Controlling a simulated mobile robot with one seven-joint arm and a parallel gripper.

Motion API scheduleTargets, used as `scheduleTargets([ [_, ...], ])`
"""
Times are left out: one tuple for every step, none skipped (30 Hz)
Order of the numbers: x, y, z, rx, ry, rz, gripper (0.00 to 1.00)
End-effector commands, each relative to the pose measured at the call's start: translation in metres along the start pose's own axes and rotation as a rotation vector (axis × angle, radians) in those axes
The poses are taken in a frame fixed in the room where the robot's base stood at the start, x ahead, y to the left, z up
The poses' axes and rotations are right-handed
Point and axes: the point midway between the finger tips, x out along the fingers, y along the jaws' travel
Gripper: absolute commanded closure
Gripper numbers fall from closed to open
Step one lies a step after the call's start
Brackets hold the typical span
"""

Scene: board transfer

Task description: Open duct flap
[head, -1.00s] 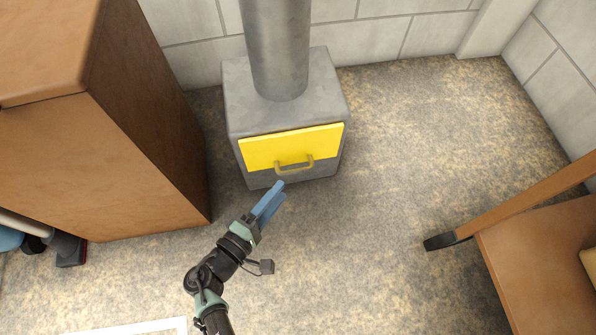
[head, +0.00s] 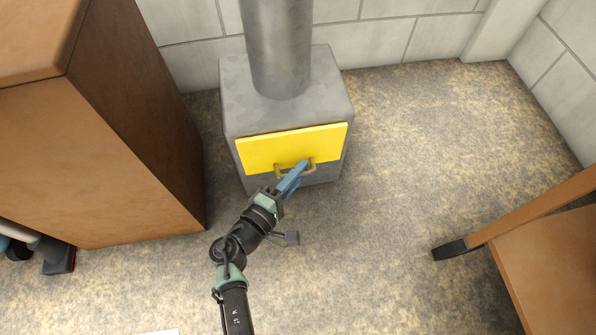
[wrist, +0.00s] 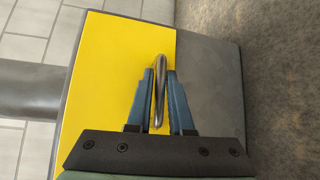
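The yellow duct flap (head: 292,147) is on the front of a grey metal duct box (head: 238,110). It looks closed against the box. A bar handle (head: 311,165) sticks out near its lower edge. My gripper (head: 299,170) is at the handle, with its blue fingers reaching up to it. In the wrist view the handle (wrist: 160,75) lies between the two open fingers (wrist: 161,90), with a small gap showing beside it. The flap (wrist: 105,90) fills the left and middle of that view. Whether a finger touches the handle is hard to tell.
A brown cabinet (head: 110,160) stands close on the left. A wooden piece of furniture (head: 545,250) with a dark foot is at the right. The floor (head: 400,150) between is clear.

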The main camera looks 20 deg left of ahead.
Motion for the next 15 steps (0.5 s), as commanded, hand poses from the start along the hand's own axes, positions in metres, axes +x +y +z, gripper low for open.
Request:
scheduleTargets([
  [-0.0001, -0.0001, 0.0, 0.0, 0.0, 0.0, 0.91],
  [-0.0001, -0.0001, 0.0, 0.0, 0.0, 0.0, 0.97],
  [-0.0002, -0.0001, -0.0001, 0.0, 0.0, 0.0, 1.0],
  [-0.0002, -0.0001, 0.0, 0.0, 0.0, 0.0, 1.0],
  [-0.0002, -0.0001, 0.0, 0.0, 0.0, 0.0, 1.0],
  [-0.0002, -0.0002, -0.0001, 0.0, 0.0, 0.0, 1.0],
  [-0.0002, -0.0002, -0.0001, 0.0, 0.0, 0.0, 1.0],
  [-0.0003, -0.0002, -0.0001, 0.0, 0.0, 0.0, 1.0],
  [-0.0003, -0.0002, -0.0001, 0.0, 0.0, 0.0, 1.0],
  [-0.0003, -0.0002, -0.0001, 0.0, 0.0, 0.0, 1.0],
  [-0.0003, -0.0002, -0.0001, 0.0, 0.0, 0.0, 1.0],
  [-0.0003, -0.0002, -0.0001, 0.0, 0.0, 0.0, 1.0],
  [-0.0003, -0.0002, -0.0001, 0.0, 0.0, 0.0, 1.0],
  [-0.0003, -0.0002, -0.0001, 0.0, 0.0, 0.0, 1.0],
  [-0.0004, -0.0002, -0.0001, 0.0, 0.0, 0.0, 1.0],
])
